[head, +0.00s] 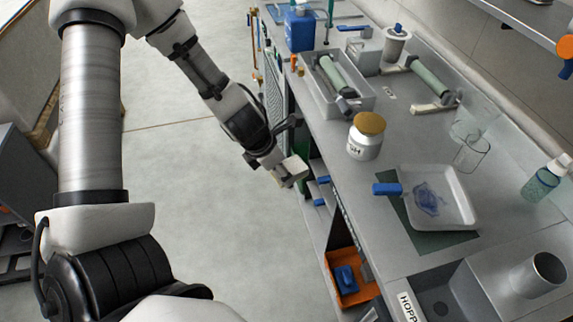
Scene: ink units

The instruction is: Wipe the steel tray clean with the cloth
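The steel tray (460,215) lies on the bench at the right, pale grey with a blue ink smear (428,200) on its floor. A blue grip (387,189) sticks out at its left side. My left gripper (291,170) hangs over the aisle, left of the bench edge and well apart from the tray. A pale, block-like piece shows at its tip; I cannot tell whether it is a folded cloth or part of the gripper, or whether the fingers are shut. I cannot make out the cloth elsewhere. My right gripper is not in view.
The tray rests on a dark green mat (440,241). A lidded jar (366,142), a glass beaker (471,153) and a roller bin (320,100) stand behind it. A bottle (543,180) is at the right, a hopper (430,292) in front. The floor aisle is clear.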

